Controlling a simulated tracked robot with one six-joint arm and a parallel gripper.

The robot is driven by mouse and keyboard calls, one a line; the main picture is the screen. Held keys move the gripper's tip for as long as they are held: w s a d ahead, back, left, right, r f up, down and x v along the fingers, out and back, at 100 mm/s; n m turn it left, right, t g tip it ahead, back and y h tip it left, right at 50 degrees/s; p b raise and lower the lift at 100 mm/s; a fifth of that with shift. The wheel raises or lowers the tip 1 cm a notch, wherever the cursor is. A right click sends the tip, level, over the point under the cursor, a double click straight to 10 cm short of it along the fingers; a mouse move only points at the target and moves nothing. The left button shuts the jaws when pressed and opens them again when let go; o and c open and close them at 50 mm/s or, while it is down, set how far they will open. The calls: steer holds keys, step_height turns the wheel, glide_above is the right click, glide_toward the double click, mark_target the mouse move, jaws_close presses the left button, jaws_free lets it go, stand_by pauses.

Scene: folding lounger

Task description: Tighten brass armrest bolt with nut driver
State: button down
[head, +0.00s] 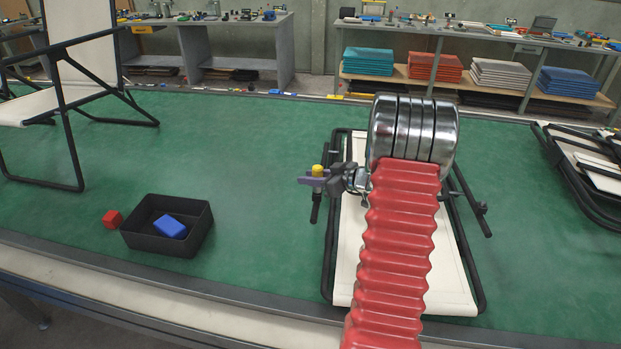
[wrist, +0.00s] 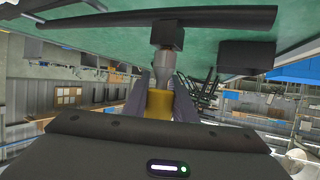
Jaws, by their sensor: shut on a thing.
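My gripper (head: 316,181) is shut on the yellow-handled nut driver (head: 318,170), left of the folded lounger (head: 345,240) with cream fabric and a black frame. In the wrist view, the driver's yellow handle (wrist: 158,104) sits between the fingers. Its grey metal shaft (wrist: 163,61) points at a dark block on the black armrest bar (wrist: 215,18). The driver's tip appears to meet that block. The armrest (head: 316,208) also shows just below the gripper in the head view. The brass bolt cannot be made out; it may be hidden by the driver.
An unfolded lounger (head: 85,70) stands at left, another folded one (head: 590,160) at right. Green surface between bin and lounger is clear.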

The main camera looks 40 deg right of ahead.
steer(key=c, duration=1.4)
jaws_free()
steer(key=v, duration=1.3)
steer(key=shift+s+r, duration=0.15)
steer(key=shift+s, duration=0.25)
steer(key=shift+c, duration=1.3)
